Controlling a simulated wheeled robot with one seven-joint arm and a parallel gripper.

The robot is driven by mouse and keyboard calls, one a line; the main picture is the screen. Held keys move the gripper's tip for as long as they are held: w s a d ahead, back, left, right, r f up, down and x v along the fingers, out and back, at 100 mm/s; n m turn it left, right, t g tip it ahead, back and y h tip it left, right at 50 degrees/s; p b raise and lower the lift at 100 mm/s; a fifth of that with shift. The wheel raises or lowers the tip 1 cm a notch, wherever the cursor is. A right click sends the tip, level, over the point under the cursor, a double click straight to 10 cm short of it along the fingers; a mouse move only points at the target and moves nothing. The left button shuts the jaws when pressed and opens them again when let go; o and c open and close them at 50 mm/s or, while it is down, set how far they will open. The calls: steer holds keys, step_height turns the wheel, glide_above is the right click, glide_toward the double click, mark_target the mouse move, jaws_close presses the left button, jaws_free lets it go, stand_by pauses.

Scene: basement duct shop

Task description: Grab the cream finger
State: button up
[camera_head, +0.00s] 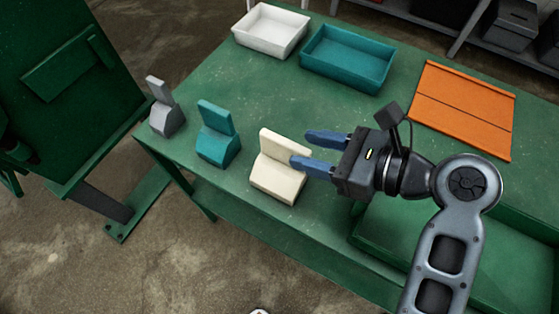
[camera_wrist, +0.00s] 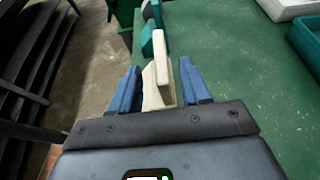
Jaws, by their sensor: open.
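The cream finger (camera_head: 277,177) is a block with an upright slab, standing on the green table near its front edge. My gripper (camera_head: 315,150) is open, with blue fingers pointing left at the cream finger; one fingertip overlaps its right side in the head view. In the wrist view, the cream finger (camera_wrist: 158,77) shows between the two open blue fingers (camera_wrist: 160,88), its lower part hidden by the gripper body. I cannot tell whether a finger touches it. A teal finger (camera_head: 217,135) and a grey finger (camera_head: 164,108) of like shape stand in a row to its left.
A white tray (camera_head: 270,51) and a teal tray (camera_head: 328,76) stand at the table's back. An orange ridged panel (camera_head: 463,122) lies at the right. Green machinery (camera_head: 70,80) stands left of the table. The table (camera_head: 240,88) is clear between trays and fingers.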

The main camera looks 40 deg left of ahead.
mark_target(297, 147)
steer(key=shift+x, duration=3.15)
steer(key=shift+w, duration=0.1)
jaws_close()
